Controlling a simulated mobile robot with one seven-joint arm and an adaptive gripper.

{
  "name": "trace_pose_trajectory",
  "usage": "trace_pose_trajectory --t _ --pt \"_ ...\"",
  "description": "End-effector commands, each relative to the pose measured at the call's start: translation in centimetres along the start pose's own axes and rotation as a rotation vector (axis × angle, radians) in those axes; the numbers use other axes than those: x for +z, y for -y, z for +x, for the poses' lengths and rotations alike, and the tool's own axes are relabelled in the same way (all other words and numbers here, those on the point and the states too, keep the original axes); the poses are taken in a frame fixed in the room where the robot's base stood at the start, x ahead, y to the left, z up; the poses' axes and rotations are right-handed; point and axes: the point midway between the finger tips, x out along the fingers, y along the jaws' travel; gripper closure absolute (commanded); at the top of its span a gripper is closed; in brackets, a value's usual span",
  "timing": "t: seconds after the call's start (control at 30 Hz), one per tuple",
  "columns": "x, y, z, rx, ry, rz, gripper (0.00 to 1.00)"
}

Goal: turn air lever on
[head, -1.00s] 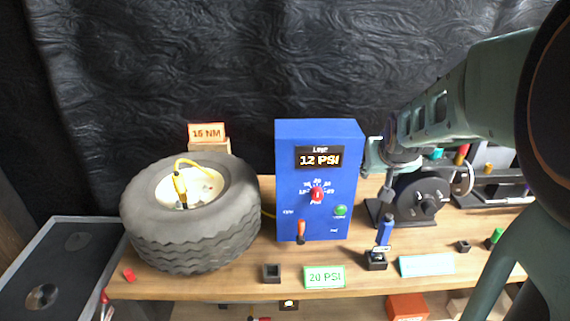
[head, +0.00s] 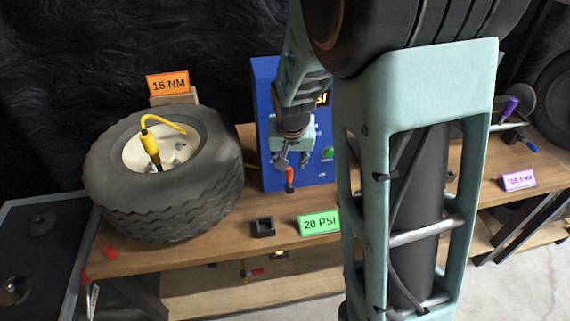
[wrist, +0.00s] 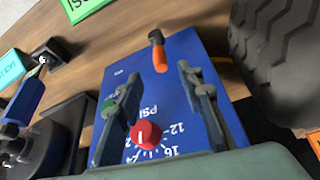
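The air lever (head: 290,176) is a small orange handle low on the front of the blue inflator box (head: 268,110). In the wrist view the orange lever (wrist: 160,60) shows its dark pivot at one end, near the box's lower edge. My gripper (head: 291,158) is in front of the box, just above the lever. In the wrist view my gripper (wrist: 157,82) is open and empty, one finger either side of the lever's line. The lever appears just beyond the fingertips; I cannot tell whether they touch. My arm hides much of the box's front and display.
A tire (head: 165,190) with a yellow air chuck (head: 150,146) stands left of the box. A red dial (wrist: 146,134) and green button (head: 327,153) are on the box near my fingers. A black socket block (head: 263,227) and 20 PSI sign (head: 318,222) sit at the bench's front.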

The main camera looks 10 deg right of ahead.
Motion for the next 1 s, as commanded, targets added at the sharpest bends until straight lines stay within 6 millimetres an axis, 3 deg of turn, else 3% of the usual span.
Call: trace_pose_trajectory --t 0.2,0.43,0.9,1.0 --pt "0.1 -0.1 4.2 0.002 0.002 0.0 0.66" --pt "0.0 0.0 7.2 0.001 0.001 -0.002 0.66" --pt "0.0 0.0 8.3 0.0 -0.001 -0.002 0.66" --pt "0.0 0.0 8.2 0.0 -0.001 -0.002 0.76"
